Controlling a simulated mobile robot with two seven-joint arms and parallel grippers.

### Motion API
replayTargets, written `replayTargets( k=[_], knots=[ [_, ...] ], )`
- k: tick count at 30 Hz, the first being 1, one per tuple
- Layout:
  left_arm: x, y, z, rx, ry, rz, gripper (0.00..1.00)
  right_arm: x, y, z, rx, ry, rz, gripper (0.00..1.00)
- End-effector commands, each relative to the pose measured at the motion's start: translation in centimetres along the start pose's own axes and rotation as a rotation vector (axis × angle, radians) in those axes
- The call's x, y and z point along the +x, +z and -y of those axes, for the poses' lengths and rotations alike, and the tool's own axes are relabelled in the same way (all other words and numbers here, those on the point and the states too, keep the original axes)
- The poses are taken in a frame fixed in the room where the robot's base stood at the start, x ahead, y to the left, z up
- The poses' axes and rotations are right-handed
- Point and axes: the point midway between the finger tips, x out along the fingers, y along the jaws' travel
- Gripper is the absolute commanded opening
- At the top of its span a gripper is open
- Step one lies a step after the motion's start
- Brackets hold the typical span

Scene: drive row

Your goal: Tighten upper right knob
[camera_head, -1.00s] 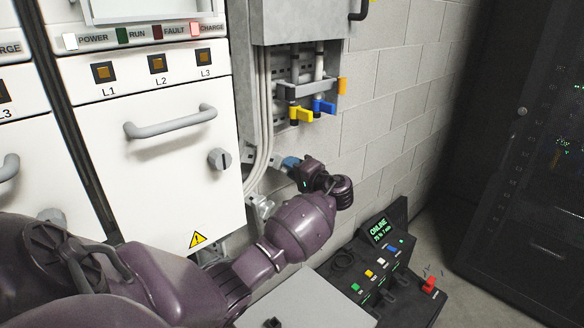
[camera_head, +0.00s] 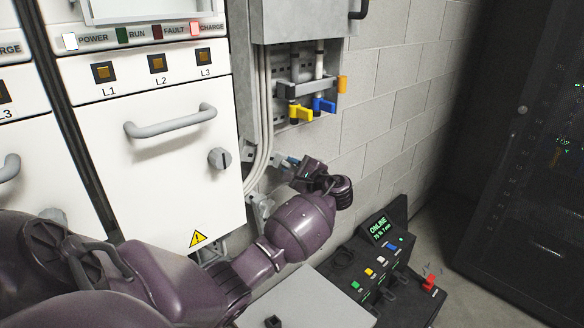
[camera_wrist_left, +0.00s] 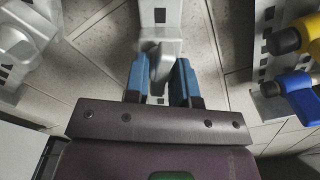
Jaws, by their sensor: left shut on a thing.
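In the left wrist view, a grey knob (camera_wrist_left: 160,62) on a pale grey fitting sits between the two blue fingertips of my left gripper (camera_wrist_left: 158,80). The gripper is shut on this knob, one finger on each side. In the head view, my left gripper (camera_head: 290,160) is beside the white cabinet's right edge, below the valves, and my wrist largely hides the knob. Another grey fitting (camera_head: 262,205) shows lower down, near the cabinet edge. My right gripper is not in view.
A white cabinet (camera_head: 160,185) with a bar handle and a dark grey door knob (camera_head: 220,158) stands at left. Yellow (camera_head: 300,114) and blue (camera_head: 323,106) valve handles are above my gripper. A control console (camera_head: 385,265) stands below right, and a black rack (camera_head: 525,150) at right.

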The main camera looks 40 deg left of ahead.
Motion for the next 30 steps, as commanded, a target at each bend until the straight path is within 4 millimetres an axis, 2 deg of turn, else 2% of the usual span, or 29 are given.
replayTargets(
  k=[12, 28, 29, 30],
  knots=[
    [-0.05, -0.05, -0.16, 0.184, 0.001, -0.002, 0.01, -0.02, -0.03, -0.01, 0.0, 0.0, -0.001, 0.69],
    [-0.06, -0.06, -0.18, 0.208, 0.001, -0.002, 0.01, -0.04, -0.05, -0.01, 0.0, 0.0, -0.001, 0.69],
    [-0.06, -0.06, -0.18, 0.208, 0.001, -0.002, 0.26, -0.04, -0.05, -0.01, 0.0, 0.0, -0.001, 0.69],
    [-0.06, -0.06, -0.18, 0.208, 0.001, -0.002, 0.32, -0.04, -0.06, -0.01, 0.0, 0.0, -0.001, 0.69]
  ],
)
